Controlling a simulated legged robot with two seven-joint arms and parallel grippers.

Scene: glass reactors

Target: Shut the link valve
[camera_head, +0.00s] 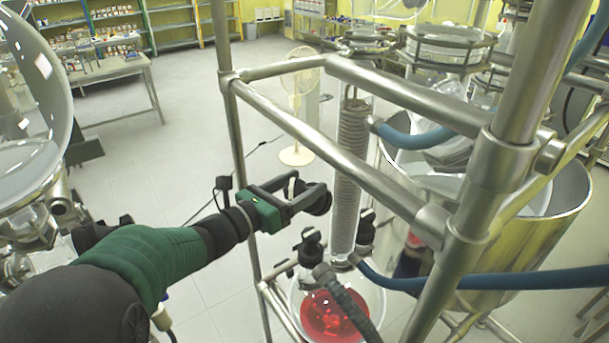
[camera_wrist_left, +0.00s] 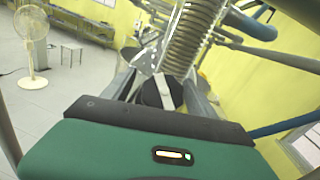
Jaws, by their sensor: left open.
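My left gripper (camera_head: 313,198) is open in front of the coiled glass condenser (camera_head: 349,160), inside the metal frame. In the left wrist view, a dark round valve knob with a pale bar (camera_wrist_left: 158,92) shows between the fingers of my gripper (camera_wrist_left: 163,84), below the coil (camera_wrist_left: 190,35). Whether the fingers touch it cannot be told. In the head view, two black valve fittings stand below the gripper, one at the left (camera_head: 311,245) and one beside the condenser's foot (camera_head: 366,228). I cannot tell which one is the link valve. My right gripper is not in view.
Metal frame bars (camera_head: 300,135) cross above and beside the gripper. A glass flask with red liquid (camera_head: 335,315) sits below. Blue hoses (camera_head: 480,283) run to the right past a steel vessel (camera_head: 560,215). A fan (camera_head: 297,100) stands on open floor behind.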

